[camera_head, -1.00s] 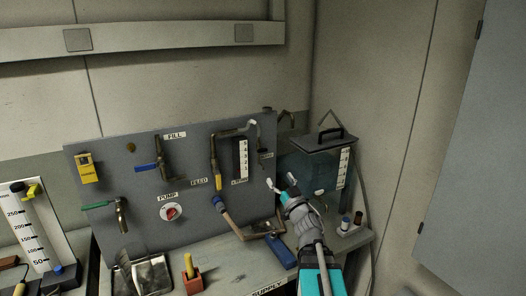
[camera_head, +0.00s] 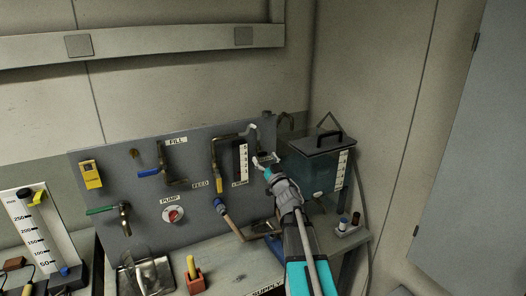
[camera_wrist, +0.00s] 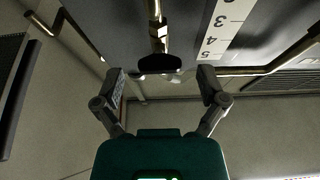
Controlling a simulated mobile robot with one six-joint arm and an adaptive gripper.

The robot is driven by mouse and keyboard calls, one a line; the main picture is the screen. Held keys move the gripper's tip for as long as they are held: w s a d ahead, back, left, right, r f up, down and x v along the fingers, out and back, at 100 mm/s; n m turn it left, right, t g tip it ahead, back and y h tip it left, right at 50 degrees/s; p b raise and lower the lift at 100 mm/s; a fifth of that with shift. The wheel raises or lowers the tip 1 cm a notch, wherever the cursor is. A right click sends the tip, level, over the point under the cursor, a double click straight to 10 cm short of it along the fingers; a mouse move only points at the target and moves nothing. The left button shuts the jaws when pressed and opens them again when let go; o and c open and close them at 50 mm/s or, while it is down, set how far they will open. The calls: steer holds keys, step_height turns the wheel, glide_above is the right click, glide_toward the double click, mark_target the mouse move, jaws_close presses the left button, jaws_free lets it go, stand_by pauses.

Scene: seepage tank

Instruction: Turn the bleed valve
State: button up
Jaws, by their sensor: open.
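In the wrist view a small brass valve with a black oval handle (camera_wrist: 160,63) hangs from a metal stem beside the numbered scale; I take it for the bleed valve. No label for it is readable. My gripper (camera_wrist: 163,80) is open, with one finger on each side of the handle's line. The handle is just past the fingertips, and I cannot tell whether anything touches. In the head view my gripper (camera_head: 264,160) is at the right end of the grey panel (camera_head: 140,205), and it mostly hides the valve there.
A clear tank (camera_head: 325,172) with a dark lid stands close to the right of my gripper. The level scale (camera_head: 240,160) and bent pipe are to its left. The blue-handled FILL valve (camera_head: 149,172), red PUMP knob (camera_head: 172,215) and green-handled tap (camera_head: 101,210) are farther left.

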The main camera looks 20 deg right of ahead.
steer(key=shift+x, duration=1.05)
steer(key=c, duration=1.1)
steer(key=shift+d, duration=0.15)
steer(key=shift+c, duration=0.3)
